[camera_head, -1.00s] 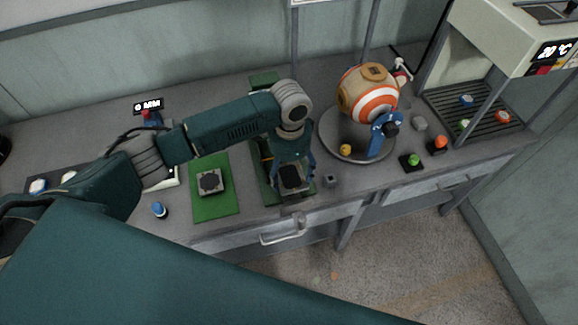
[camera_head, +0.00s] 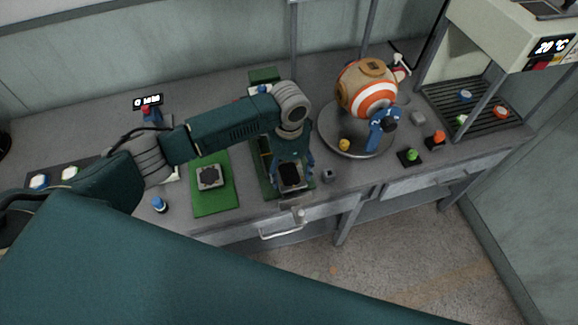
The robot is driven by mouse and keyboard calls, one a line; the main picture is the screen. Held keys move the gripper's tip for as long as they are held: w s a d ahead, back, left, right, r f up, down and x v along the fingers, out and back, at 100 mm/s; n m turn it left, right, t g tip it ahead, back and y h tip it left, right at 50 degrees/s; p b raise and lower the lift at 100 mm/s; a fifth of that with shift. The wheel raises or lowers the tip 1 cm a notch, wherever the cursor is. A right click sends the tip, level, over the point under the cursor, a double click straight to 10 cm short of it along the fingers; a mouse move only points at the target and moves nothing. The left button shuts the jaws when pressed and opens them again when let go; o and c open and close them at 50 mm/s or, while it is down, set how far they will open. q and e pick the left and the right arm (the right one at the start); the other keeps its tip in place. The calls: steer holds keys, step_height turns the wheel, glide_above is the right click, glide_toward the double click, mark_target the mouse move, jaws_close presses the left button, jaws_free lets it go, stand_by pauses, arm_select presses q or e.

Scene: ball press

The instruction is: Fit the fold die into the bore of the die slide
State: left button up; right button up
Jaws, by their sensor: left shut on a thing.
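My left gripper (camera_head: 291,180) points down over the front of a green press base (camera_head: 266,168) near the table's front edge. Its fingers stand on both sides of a grey block with a black top (camera_head: 290,175), low over the base. It is shut on this block, which may be the fold die; the gripper and block hide any bore beneath. A similar grey block with a dark many-sided face (camera_head: 209,178) lies on the green mat (camera_head: 215,205) to the left. I cannot tell the die slide apart clearly. My right gripper is not in view.
A striped orange and white ball (camera_head: 367,92) with a blue clamp (camera_head: 382,130) stands on a round grey tray (camera_head: 330,140) to the right. A small grey cube (camera_head: 328,176), a blue-topped peg (camera_head: 160,205) and a green button (camera_head: 411,156) are near the front edge.

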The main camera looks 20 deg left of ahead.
mark_target(289, 173)
arm_select(q)
steer(key=shift+w+f+b, duration=0.1)
steer(key=shift+f+b, duration=0.75)
steer(key=shift+f, duration=1.1)
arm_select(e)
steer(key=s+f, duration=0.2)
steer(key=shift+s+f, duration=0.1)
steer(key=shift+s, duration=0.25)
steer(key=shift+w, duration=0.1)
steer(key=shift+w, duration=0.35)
arm_select(q)
steer(key=shift+p, duration=0.45)
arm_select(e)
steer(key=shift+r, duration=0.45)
arm_select(q)
steer(key=shift+p, duration=0.7)
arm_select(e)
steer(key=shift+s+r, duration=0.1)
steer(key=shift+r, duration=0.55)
arm_select(q)
steer(key=shift+f+b, duration=0.75)
steer(key=shift+f, duration=0.5)
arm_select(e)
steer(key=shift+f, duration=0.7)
arm_select(q)
steer(key=o, duration=1.4)
